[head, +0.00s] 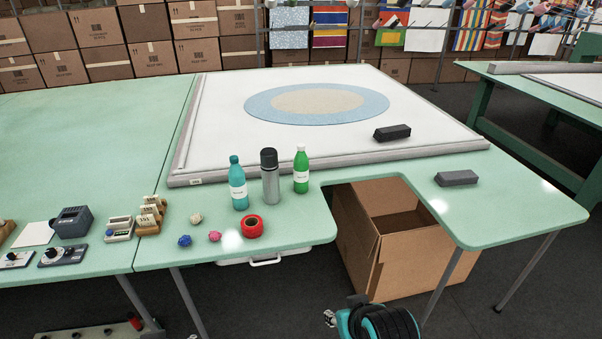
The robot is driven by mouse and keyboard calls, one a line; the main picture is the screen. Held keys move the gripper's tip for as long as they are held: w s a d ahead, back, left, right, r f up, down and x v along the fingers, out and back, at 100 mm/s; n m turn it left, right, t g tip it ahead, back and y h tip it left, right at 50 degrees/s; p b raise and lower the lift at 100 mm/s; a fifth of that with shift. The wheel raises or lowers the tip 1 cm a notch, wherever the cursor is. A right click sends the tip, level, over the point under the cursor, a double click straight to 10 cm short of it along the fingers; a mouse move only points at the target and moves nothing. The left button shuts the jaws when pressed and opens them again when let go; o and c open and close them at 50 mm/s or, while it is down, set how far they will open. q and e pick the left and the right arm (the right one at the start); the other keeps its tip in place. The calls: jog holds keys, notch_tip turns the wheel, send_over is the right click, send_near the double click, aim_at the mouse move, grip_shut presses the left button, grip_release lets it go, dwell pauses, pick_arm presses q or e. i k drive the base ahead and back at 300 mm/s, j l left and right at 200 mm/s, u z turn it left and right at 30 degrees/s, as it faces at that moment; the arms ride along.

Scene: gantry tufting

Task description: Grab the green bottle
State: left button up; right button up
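The green bottle (301,170) stands upright near the front edge of the pale green table (300,230). It has a white label and a light cap. A grey flask (270,177) with a black top stands just left of it, with a narrow gap between them. A teal bottle (237,184) with a white label stands further left.
A red tape roll (252,226) and small yarn balls (215,236) lie in front of the bottles. Behind is a white framed panel (420,110). Right of the bottle, a table cut-out shows an open cardboard box (372,262).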

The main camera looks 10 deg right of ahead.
aim_at(301, 162)
jog(key=i+l, duration=0.75)
jog(key=i, duration=0.25)
